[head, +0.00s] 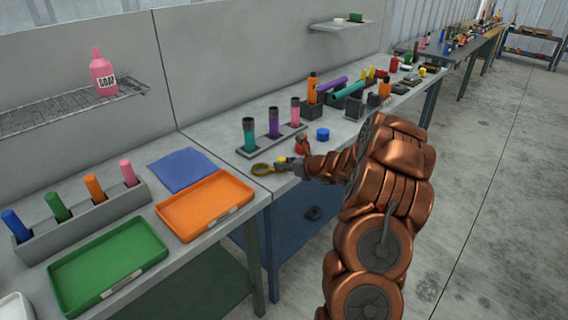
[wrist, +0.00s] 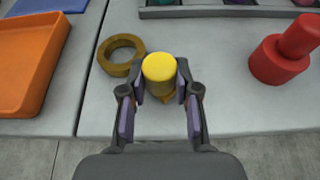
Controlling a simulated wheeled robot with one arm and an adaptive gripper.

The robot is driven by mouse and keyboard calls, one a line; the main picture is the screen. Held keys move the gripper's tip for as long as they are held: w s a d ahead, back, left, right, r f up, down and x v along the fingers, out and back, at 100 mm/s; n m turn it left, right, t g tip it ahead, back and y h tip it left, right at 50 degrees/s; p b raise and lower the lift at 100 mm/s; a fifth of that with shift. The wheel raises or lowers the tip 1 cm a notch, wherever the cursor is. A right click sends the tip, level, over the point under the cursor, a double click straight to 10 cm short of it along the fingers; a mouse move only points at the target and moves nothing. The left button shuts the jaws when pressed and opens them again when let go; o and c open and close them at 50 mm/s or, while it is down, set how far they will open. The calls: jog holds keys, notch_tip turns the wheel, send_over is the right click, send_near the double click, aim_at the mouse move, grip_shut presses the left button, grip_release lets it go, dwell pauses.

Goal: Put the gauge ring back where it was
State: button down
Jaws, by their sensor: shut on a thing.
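The gauge ring (head: 262,169) is a dull yellow ring with a bright yellow upright knob at its side. In the wrist view, the ring (wrist: 103,58) is to the left of the knob (wrist: 158,67), which stands between my fingers. My gripper (head: 291,167) is shut on this knob near the front edge of the grey worktop; it also shows in the wrist view (wrist: 160,92). The ring lies flat and is empty. I cannot tell whether it touches the worktop. The join between ring and knob is partly hidden.
A grey rack (head: 262,146) with teal, purple and pink dark-topped posts stands behind the ring. A red stepped piece (wrist: 280,62) is to the right of my gripper, and a blue cylinder (head: 322,134) stands beyond. An orange tray (head: 204,232) is at the left. Bare worktop surrounds the ring.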

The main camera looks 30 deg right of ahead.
jog(key=shift+f, duration=0.2)
jog(key=c, duration=0.8)
grip_release()
jog(key=shift+c, duration=0.2)
jog(key=shift+r, duration=0.1)
